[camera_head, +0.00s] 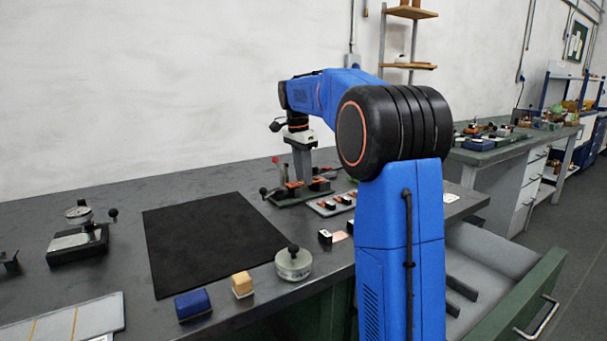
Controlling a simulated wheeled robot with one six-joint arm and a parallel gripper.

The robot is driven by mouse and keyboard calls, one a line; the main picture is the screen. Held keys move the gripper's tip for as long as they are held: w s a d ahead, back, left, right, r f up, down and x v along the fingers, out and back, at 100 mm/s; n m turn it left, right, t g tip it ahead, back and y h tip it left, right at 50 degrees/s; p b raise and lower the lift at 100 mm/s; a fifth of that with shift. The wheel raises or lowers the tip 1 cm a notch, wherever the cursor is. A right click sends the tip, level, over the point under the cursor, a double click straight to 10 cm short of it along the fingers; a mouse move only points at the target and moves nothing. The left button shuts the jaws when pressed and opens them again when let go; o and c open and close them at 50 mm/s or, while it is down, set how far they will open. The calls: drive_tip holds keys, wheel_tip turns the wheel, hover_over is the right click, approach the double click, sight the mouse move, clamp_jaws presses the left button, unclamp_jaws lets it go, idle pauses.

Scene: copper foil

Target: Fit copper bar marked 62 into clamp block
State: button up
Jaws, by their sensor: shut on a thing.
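My gripper (304,172) points straight down at the back of the bench, over a green base (284,200) with small copper-coloured and black parts. Its fingers are shut on a small piece at the fixture, taken as the copper bar; the piece is mostly hidden, and no number can be read. The clamp block (318,184) appears to be the dark block on the green base, close to the fingertips. I cannot tell whether the held bar touches it or sits in it.
A black mat (205,235) lies clear to the left. An open drawer (490,270) juts out at right.

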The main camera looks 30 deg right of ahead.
drive_tip(key=shift+f, duration=0.2)
idle(0.6)
drive_tip(key=o, duration=0.9)
drive_tip(key=shift+r, duration=0.35)
drive_tip(key=shift+r, duration=1.2)
drive_tip(key=shift+o, duration=0.6)
drive_tip(key=o, duration=0.4)
drive_tip(key=shift+o, duration=0.2)
drive_tip(key=shift+r, duration=0.1)
